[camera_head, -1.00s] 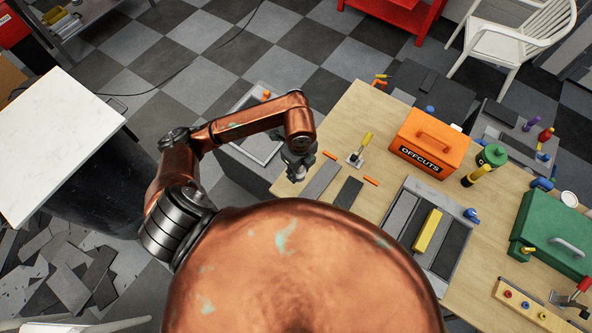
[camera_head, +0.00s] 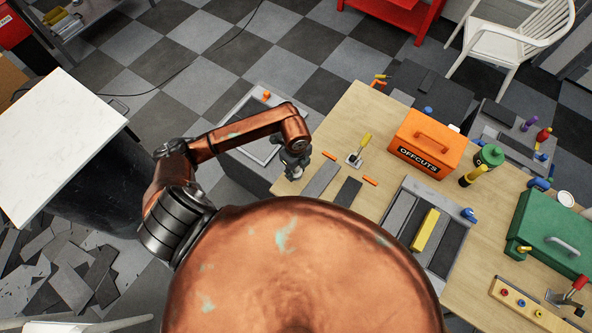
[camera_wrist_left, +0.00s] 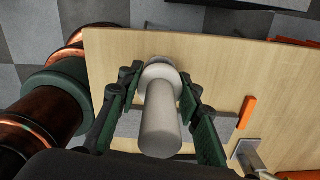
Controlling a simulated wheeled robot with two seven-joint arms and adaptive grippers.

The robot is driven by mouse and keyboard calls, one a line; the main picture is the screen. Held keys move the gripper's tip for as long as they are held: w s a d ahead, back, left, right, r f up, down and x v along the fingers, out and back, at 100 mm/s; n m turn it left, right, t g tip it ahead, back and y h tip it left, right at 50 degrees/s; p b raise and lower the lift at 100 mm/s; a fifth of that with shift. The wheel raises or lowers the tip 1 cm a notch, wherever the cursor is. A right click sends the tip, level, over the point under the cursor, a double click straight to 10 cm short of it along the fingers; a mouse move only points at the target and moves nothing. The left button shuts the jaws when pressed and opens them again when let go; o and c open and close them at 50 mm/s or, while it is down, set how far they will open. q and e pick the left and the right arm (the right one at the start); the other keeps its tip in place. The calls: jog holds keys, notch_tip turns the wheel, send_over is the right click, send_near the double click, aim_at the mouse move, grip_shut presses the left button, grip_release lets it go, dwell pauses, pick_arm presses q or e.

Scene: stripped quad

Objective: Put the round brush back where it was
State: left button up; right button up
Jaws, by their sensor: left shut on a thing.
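A pale grey cylinder with a wider round collar at its far end, which I take to be the round brush (camera_wrist_left: 160,120), stands between the two fingers of my left gripper (camera_wrist_left: 159,90) in the left wrist view. The fingers are shut on it from both sides. Its far end is over the wooden table top (camera_wrist_left: 215,65); whether it touches the wood I cannot tell. In the head view my left gripper (camera_head: 293,170) is at the table's left corner, and the brush is too small there to make out. My right gripper is not in view.
Grey strips (camera_head: 321,179), orange pieces (camera_head: 371,180) and a yellow-handled trowel (camera_head: 363,145) lie right of my left gripper. The orange OFFCUTS box (camera_head: 428,140) and a tray with a yellow bar (camera_head: 425,232) are further right.

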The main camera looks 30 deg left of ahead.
pick_arm(q)
jog(key=shift+f, duration=0.15)
jog(key=o, duration=1.2)
jog(key=shift+c, duration=0.2)
jog(key=shift+r, duration=0.2)
notch_tip(320, 180, up, 11)
jog(key=shift+b, duration=0.75)
jog(key=shift+r, duration=0.5)
jog(key=shift+d, duration=0.1)
